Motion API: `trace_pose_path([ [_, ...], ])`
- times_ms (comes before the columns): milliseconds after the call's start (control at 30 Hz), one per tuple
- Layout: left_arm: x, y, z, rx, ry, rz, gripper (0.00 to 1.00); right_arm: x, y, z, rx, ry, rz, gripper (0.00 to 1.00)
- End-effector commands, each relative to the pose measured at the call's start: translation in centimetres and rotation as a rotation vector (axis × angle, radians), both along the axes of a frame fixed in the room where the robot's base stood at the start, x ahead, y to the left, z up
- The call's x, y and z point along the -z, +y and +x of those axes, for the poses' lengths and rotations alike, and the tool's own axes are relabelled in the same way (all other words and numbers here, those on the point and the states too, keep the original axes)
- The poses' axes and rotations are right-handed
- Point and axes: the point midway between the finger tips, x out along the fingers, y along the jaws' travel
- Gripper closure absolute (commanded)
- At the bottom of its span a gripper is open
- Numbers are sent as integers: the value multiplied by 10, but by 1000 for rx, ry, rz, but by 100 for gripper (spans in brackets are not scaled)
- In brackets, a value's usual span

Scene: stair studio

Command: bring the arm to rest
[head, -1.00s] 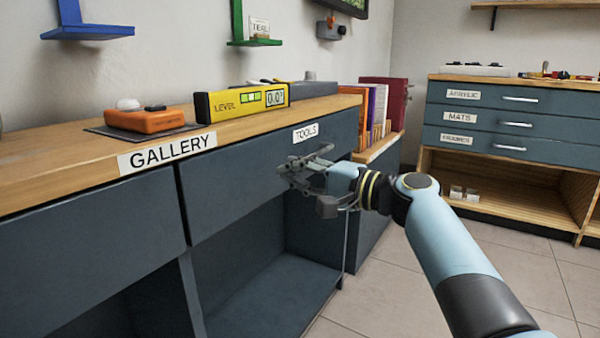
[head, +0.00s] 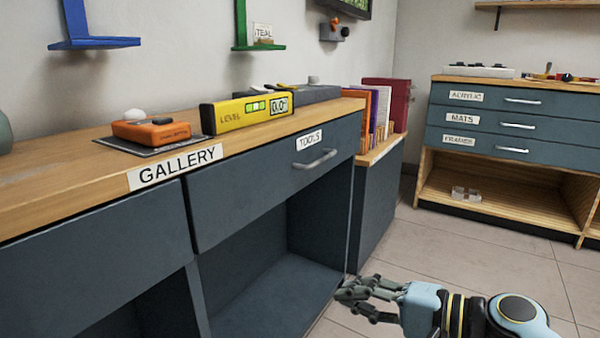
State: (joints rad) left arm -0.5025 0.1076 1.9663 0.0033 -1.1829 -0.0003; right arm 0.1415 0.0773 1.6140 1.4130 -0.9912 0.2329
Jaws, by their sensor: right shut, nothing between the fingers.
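My right gripper (head: 352,298) is low in the lower right of the head view, over the floor and in front of the cabinet's open lower bay. It is shut and empty, and it touches nothing that I can see. The TOOLS drawer (head: 275,175) is up and to the left of it, with a bare metal handle (head: 315,160). A gap shows between the gripper and the handle. My left gripper is not in view.
The wooden countertop (head: 60,185) carries an orange device (head: 150,131) and a yellow level (head: 245,112). Books (head: 385,105) stand on a lower cabinet behind. A drawer unit (head: 515,125) stands at the back right. Tiled floor (head: 450,240) is clear between the cabinets.

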Motion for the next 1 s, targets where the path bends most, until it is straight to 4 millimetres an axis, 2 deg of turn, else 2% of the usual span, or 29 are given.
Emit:
trace_pose_path([
  [33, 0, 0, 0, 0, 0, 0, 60, 32, -3, -32, -12, 47, -68, 100],
  [100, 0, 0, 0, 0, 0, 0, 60, 71, -9, -76, -43, 98, -185, 100],
  [167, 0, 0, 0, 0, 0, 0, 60, 103, -16, -115, -78, 138, -299, 100],
  [233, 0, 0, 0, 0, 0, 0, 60, 134, -29, -162, -130, 179, -439, 100],
  [300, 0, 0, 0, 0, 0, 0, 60, 160, -44, -207, -191, 213, -580, 100],
  [400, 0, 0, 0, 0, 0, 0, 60, 182, -69, -259, -280, 245, -766, 100],
  [500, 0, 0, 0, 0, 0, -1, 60, 195, -96, -299, -366, 265, -936, 100],
  [600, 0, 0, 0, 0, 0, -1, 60, 199, -122, -325, -441, 272, -1089, 100],
  [667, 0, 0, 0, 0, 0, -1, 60, 199, -137, -334, -482, 270, -1173, 100],
  [867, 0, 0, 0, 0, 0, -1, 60, 188, -186, -330, -586, 237, -1445, 100],
  [1000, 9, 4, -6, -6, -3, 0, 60, 199, -192, -338, -601, 238, -1458, 100],
])
